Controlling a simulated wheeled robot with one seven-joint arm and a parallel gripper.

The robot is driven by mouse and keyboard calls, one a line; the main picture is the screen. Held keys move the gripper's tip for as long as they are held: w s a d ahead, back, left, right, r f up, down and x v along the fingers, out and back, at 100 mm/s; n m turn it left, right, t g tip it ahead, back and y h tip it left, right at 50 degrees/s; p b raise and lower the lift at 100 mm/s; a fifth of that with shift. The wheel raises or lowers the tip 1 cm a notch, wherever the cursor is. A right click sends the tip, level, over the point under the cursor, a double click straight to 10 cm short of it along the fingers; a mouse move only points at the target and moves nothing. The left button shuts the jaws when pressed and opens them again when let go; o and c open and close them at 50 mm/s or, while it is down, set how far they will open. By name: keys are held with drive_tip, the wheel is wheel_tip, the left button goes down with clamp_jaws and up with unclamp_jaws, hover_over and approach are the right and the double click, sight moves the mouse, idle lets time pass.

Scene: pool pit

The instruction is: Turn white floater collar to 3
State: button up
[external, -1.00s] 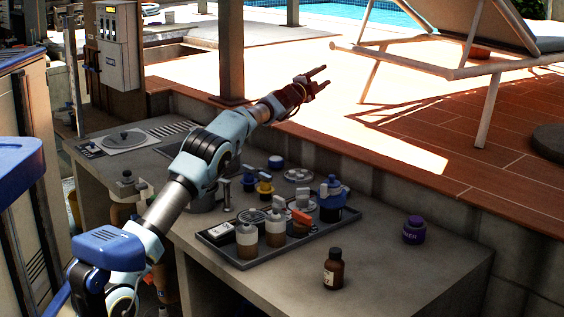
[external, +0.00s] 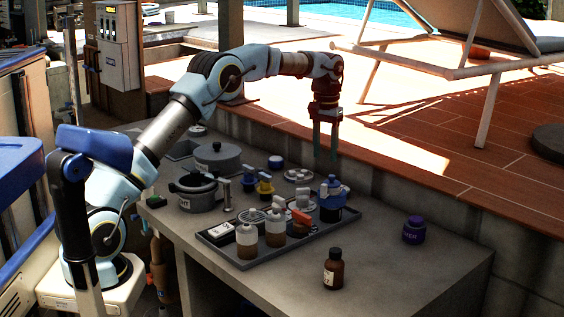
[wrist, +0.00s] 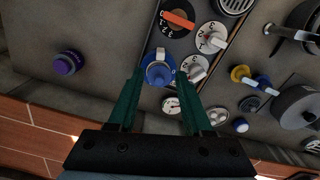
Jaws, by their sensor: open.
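My gripper (external: 325,156) is open and empty, pointing down above the far side of the tray. In the wrist view its green fingers (wrist: 160,76) show over the blue-topped round unit (wrist: 158,72), with no contact visible. Two white round parts with dark numbers around them, a nearer one (wrist: 195,68) and a farther one (wrist: 213,38), sit in the tray right of the blue unit. I cannot tell for sure which is the white floater, nor read its setting. In the external view white tops (external: 305,200) show beside the blue unit (external: 331,200).
The dark tray (external: 228,262) also holds an orange-handled unit (wrist: 178,18) and white-topped bottles (external: 247,240). A brown bottle (external: 333,270) and purple jar (external: 414,230) stand on the counter. A lidded pot (external: 195,192) and blue and yellow valves (external: 265,184) stand left. A brick ledge lies behind.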

sight(324, 184)
wheel_tip(324, 184, down, 10)
drive_tip(key=p, duration=0.3)
drive_tip(key=shift+f, duration=0.2)
clamp_jaws()
idle(0.3)
